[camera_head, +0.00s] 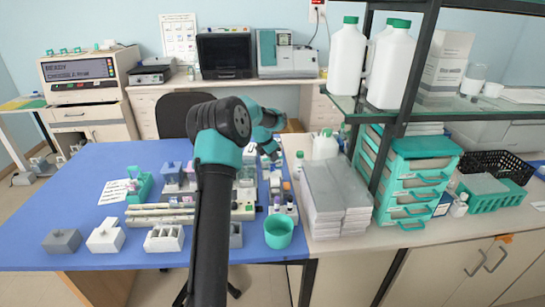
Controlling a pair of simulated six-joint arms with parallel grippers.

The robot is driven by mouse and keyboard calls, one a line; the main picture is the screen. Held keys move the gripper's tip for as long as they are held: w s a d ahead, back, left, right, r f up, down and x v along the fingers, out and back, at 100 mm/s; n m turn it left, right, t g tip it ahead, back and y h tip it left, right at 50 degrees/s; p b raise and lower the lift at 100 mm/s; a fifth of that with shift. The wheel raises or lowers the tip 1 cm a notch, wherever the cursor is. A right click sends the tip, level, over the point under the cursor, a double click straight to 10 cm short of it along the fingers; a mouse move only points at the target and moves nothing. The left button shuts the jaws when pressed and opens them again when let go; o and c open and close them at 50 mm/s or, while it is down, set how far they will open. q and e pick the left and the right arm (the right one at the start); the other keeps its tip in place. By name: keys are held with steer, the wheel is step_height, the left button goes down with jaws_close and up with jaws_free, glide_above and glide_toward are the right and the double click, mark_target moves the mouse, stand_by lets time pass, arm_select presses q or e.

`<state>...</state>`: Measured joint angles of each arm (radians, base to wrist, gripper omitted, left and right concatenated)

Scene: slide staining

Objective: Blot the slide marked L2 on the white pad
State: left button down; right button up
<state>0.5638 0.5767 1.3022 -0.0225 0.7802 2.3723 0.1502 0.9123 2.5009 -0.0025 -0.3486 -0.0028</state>
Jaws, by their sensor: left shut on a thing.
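My left gripper (272,155) is small in the head view, at the far side of the blue table, pointing down beyond my dark arm. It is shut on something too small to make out. The slide marked L2 cannot be made out, and no marking is readable. I cannot tell the white pad apart from the other pale items; my arm hides part of the table's middle. My right gripper is not in view.
The blue table (60,195) holds a teal holder (139,185), a long pale rack (158,214), a grey block (62,241), a white slotted box (164,239) and a teal cup (278,231). Stacked grey-white boxes (337,200) and a shelf post (400,110) stand to the right.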

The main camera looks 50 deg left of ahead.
arm_select(q)
steer(key=shift+f, duration=0.65)
stand_by(3.2)
steer(key=shift+r, duration=3.1)
